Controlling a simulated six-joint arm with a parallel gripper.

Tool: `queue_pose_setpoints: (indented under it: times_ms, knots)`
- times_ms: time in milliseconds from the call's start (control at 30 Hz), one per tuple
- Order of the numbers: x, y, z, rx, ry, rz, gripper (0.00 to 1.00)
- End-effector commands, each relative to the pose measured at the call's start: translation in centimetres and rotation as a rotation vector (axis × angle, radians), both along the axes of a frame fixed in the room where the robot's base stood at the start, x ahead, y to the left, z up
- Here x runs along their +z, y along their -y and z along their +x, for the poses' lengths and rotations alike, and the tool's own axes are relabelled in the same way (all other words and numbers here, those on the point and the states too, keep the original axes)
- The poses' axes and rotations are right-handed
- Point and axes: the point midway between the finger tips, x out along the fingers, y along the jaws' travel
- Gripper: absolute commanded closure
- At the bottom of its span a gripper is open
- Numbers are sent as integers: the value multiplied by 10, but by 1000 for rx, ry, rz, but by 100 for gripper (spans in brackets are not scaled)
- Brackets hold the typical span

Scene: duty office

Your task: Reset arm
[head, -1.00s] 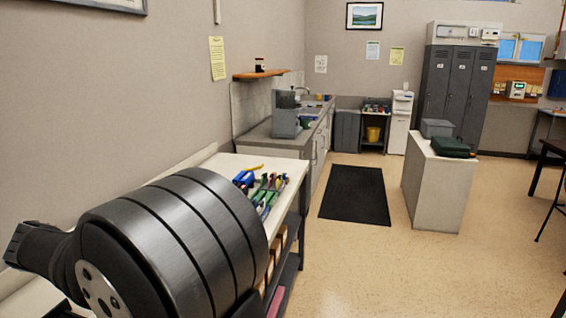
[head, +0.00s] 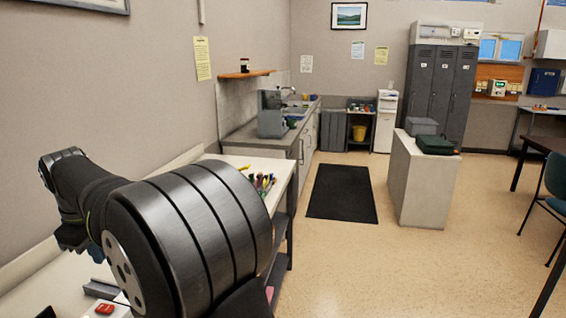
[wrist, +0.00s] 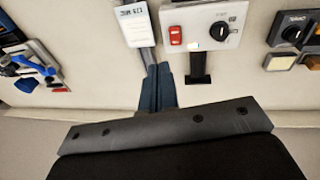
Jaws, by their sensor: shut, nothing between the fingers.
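My arm fills the lower left of the head view, its thick dark ribbed part in front of the bench. In the wrist view my gripper (wrist: 158,82) shows as two narrow blue-grey fingers close together, shut with nothing between them. Its fingers point towards the pale workbench top (wrist: 105,85), beside a grey strip with a white label (wrist: 133,24). I cannot tell how high above the bench the fingertips are. In the head view the gripper is mostly hidden behind my arm.
A control panel (wrist: 212,28) with a red switch and black knob is right of my fingers. Blue-handled tools (wrist: 28,68) lie left. Coloured tools (head: 262,183) lie farther along the bench. A grey pedestal (head: 422,183) stands right, beyond open floor with a black mat (head: 342,193).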

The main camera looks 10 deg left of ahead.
Motion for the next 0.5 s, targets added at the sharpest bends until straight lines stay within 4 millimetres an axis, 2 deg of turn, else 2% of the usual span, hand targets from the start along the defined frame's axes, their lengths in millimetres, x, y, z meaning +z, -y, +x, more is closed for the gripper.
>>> queue_pose_setpoints:
  times_ms: [233,500]
  knots:
    - [25,-2,-4,-77,-168,71,100]
    - [-34,-12,-5,-73,-166,66,100]
